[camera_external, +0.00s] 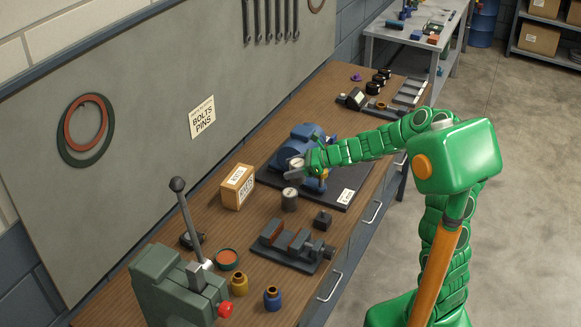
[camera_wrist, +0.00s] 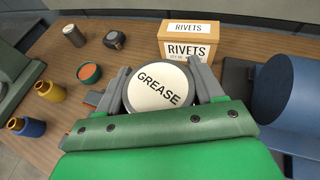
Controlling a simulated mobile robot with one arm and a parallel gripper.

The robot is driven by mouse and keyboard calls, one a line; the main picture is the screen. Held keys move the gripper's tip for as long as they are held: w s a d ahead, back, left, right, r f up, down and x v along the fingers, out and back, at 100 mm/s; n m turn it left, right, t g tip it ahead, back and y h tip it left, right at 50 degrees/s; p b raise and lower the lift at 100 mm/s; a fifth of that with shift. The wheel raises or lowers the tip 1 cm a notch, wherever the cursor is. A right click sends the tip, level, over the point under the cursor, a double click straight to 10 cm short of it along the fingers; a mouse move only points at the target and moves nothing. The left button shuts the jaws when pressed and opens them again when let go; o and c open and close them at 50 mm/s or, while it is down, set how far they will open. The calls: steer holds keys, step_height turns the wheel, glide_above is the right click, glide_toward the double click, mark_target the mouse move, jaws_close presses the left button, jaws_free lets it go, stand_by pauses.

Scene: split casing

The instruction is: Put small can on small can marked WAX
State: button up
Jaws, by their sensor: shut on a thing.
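My gripper (camera_external: 293,168) is shut on a small can with a white lid marked GREASE (camera_wrist: 160,87), holding it above the bench. In the wrist view the can sits between the two grey fingers. I see no readable WAX marking.
A RIVETS box (camera_external: 238,187) stands left of the lower can. A blue machine (camera_external: 305,142) on a dark mat is close behind my gripper. A vise (camera_external: 292,246), a black block (camera_external: 322,220), bottles (camera_external: 272,298) and a lever press (camera_external: 180,285) occupy the near bench.

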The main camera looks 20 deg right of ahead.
steer(key=shift+w+a+f, duration=0.25)
steer(key=shift+w+f, duration=0.35)
steer(key=shift+f, duration=0.2)
steer(key=shift+w+a+f, duration=0.25)
steer(key=shift+w+f, duration=0.4)
steer(key=shift+f, duration=0.15)
steer(key=shift+w+a+f, duration=0.25)
steer(key=shift+w+f, duration=0.35)
steer(key=shift+f, duration=0.2)
steer(key=shift+w+a+f, duration=0.1)
steer(key=shift+f, duration=1.6)
steer(key=shift+f, duration=0.1)
steer(key=o, duration=1.2)
steer(key=shift+v, duration=6.1)
